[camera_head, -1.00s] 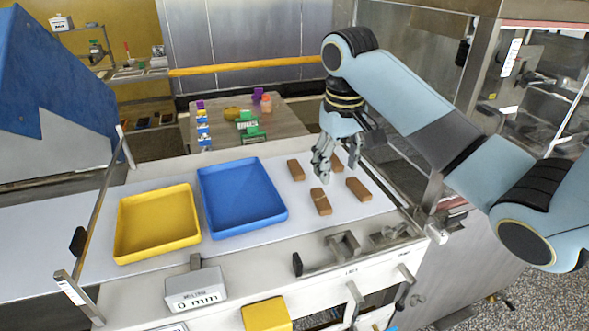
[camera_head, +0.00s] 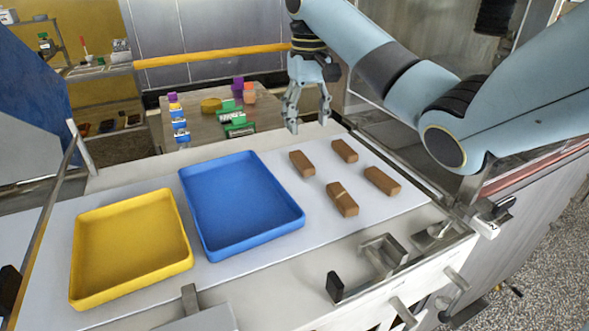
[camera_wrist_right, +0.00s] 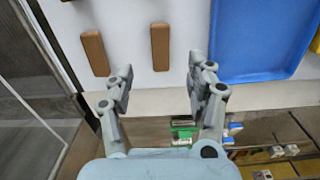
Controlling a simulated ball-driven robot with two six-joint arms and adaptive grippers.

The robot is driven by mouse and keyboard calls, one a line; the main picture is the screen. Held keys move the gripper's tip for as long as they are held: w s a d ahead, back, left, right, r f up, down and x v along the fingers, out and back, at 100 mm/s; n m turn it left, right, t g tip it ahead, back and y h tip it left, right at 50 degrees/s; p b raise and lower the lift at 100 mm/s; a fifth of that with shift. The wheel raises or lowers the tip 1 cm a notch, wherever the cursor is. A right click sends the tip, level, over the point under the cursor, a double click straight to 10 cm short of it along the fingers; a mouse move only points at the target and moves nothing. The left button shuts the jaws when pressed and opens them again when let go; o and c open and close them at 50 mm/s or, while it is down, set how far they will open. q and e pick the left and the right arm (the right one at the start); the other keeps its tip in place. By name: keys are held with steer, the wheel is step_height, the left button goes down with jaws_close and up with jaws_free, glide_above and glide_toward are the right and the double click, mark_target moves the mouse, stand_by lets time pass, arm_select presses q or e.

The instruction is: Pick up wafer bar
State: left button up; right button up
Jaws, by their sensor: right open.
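Several brown wafer bars lie apart on the white belt: a back-left bar (camera_head: 302,164), a back-right bar (camera_head: 344,150), a front-right bar (camera_head: 382,181) and a front bar (camera_head: 342,199) with a paler line across it. My right gripper (camera_head: 308,124) is open and empty, fingers down, near the belt's back edge behind the bars. In the right wrist view two bars, a left one (camera_wrist_right: 95,53) and a middle one (camera_wrist_right: 160,47), lie beyond the spread fingers (camera_wrist_right: 160,72); the middle one lines up with the gap. My left gripper is out of view.
A blue tray (camera_head: 240,200) and a yellow tray (camera_head: 130,245) stand left of the bars; both are empty. A back table (camera_head: 200,128) holds small coloured items. Metal handles (camera_head: 382,250) stand along the front edge. Belt around the bars is clear.

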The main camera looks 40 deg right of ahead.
steer(key=b, duration=0.4)
glide_above(306, 164)
step_height(306, 164, down, 5)
steer(key=shift+s+f, duration=0.1)
steer(key=shift+f, duration=0.4)
step_height(306, 164, down, 5)
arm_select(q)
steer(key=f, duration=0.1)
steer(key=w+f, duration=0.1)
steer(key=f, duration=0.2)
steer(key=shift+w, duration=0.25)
arm_select(e)
steer(key=shift+c, duration=0.3)
steer(key=c, duration=0.9)
